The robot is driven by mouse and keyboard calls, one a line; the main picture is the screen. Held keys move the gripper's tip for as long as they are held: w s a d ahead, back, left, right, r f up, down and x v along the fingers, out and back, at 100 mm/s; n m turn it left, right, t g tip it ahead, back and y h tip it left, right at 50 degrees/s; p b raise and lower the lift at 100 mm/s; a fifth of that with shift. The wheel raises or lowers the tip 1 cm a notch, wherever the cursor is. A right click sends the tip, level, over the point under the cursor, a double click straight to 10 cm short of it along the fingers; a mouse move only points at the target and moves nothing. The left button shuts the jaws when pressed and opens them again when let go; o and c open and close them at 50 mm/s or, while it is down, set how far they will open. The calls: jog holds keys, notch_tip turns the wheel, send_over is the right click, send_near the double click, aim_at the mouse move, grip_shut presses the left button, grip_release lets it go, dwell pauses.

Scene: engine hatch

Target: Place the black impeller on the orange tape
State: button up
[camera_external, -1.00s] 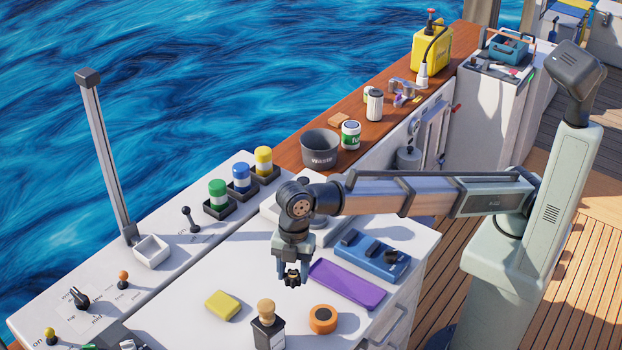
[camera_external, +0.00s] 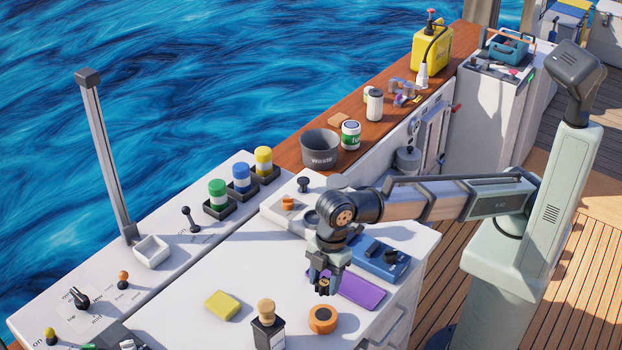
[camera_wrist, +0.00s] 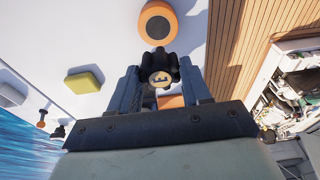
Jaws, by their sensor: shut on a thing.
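The black impeller (camera_wrist: 160,66) is between my fingers in the wrist view, with its pale round hub facing the camera. In the external view the impeller (camera_external: 323,289) is small and dark at my fingertips. My gripper (camera_external: 325,280) is shut on it and points down above the white worktop. The orange tape (camera_external: 322,319) is a thick ring with a dark centre, lying flat on the worktop, nearer the front than my gripper. In the wrist view the tape (camera_wrist: 158,24) lies just beyond the impeller, apart from it. The gap in height is hard to judge.
A dark bottle with a wooden stopper (camera_external: 267,310) stands left of the tape. A yellow sponge (camera_external: 223,305) lies farther left. A purple tray-like object (camera_external: 362,291) and a blue holder (camera_external: 385,259) are right of my gripper. The worktop's right edge is close to the tape.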

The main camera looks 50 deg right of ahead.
aim_at(328, 278)
jog(key=shift+f, duration=4.7)
jog(key=shift+f, duration=0.1)
jog(key=o, duration=1)
jog(key=shift+o, duration=0.2)
jog(key=r, duration=0.4)
jog(key=d+r, duration=0.1)
jog(key=r, duration=0.7)
jog(key=shift+d, duration=0.4)
